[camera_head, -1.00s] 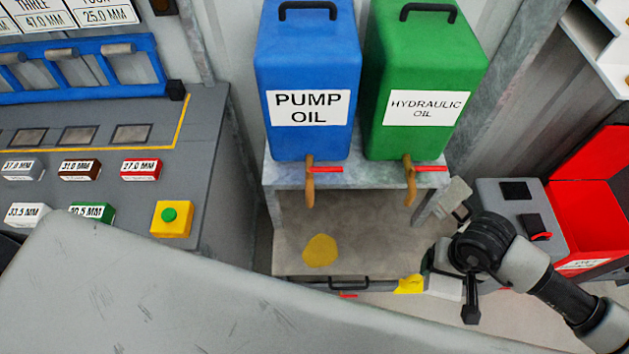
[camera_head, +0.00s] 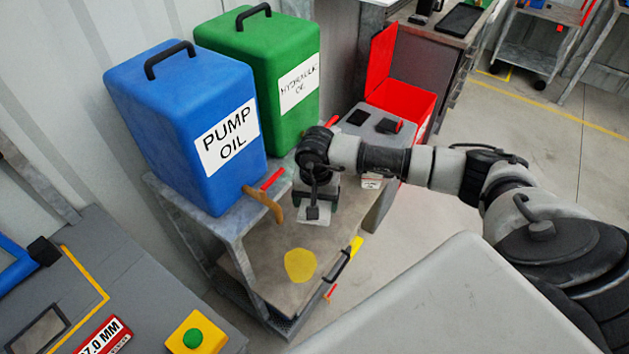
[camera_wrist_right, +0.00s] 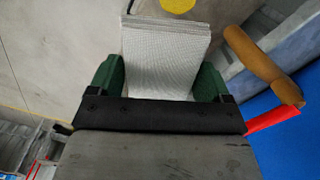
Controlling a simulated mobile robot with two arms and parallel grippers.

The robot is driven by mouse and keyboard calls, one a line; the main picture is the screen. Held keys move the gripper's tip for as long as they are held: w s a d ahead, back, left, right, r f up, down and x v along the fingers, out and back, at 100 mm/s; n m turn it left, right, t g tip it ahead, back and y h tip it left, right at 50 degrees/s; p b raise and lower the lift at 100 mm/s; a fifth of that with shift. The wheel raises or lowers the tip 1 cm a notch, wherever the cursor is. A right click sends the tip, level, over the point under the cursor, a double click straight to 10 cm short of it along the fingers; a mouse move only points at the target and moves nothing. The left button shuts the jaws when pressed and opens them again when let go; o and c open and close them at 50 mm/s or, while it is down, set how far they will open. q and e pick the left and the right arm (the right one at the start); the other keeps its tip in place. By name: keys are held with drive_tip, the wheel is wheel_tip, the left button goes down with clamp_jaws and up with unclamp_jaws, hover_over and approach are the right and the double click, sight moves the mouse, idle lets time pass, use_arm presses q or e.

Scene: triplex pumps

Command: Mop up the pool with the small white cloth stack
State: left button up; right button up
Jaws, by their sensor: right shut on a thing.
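The yellow pool (camera_head: 300,265) lies on the grey lower tray (camera_head: 262,268) of the oil stand. It also shows at the top edge of the right wrist view (camera_wrist_right: 178,4). My right gripper (camera_head: 314,205) is over the back right part of the tray, apart from the pool. It is shut on the small white cloth stack (camera_wrist_right: 166,60), which sits between the green fingers in the right wrist view. In the head view the cloth stack (camera_head: 314,215) shows just below the gripper. My left gripper is not in view.
The blue pump oil tank (camera_head: 180,120) and green hydraulic oil tank (camera_head: 265,75) stand above the tray. A wooden-handled tap (camera_head: 262,203) juts out near the pool. A red open bin (camera_head: 400,85) stands behind my arm.

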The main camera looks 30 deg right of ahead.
drive_tip(key=w+d+r+m+b, duration=0.1)
drive_tip(key=w+d+m+b, duration=0.1)
drive_tip(key=w+d+m, duration=0.25)
use_arm(q)
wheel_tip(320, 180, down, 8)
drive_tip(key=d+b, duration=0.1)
drive_tip(key=b, duration=0.4)
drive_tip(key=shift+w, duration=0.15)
use_arm(e)
wheel_tip(320, 180, down, 9)
drive_tip(key=w, duration=0.1)
drive_tip(key=shift+w+d+f, duration=0.2)
drive_tip(key=shift+d, duration=0.1)
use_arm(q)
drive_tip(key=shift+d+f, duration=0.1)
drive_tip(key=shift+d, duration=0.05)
